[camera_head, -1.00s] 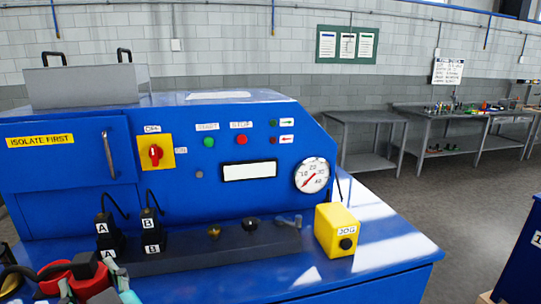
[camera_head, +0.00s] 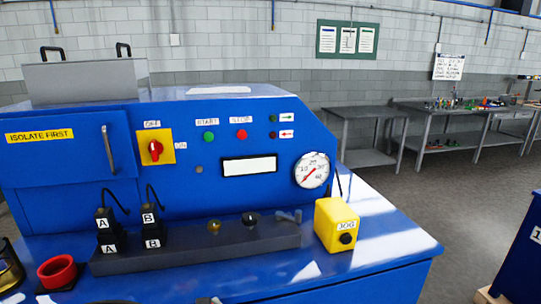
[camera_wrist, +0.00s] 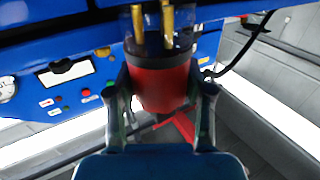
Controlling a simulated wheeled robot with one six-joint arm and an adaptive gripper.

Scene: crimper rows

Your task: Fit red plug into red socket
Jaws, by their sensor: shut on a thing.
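The red plug (camera_wrist: 160,88) is in my gripper (camera_wrist: 162,100) in the wrist view. It has a red body, a dark collar and brass pins toward the top of the picture. Both fingers are closed on the sides of the red body. In the head view, a red round piece with a dark opening (camera_head: 57,272), which looks like the red socket, stands on the blue bench at the lower left. My gripper and the plug cannot be made out in the head view, so their distance from the red piece cannot be told.
A dark ring-shaped piece with brass colour (camera_head: 10,272) stands at the left edge. A dark rail (camera_head: 200,250) carries black plugs marked A and B (camera_head: 127,230) and small knobs. The bench front (camera_head: 180,285) is largely clear.

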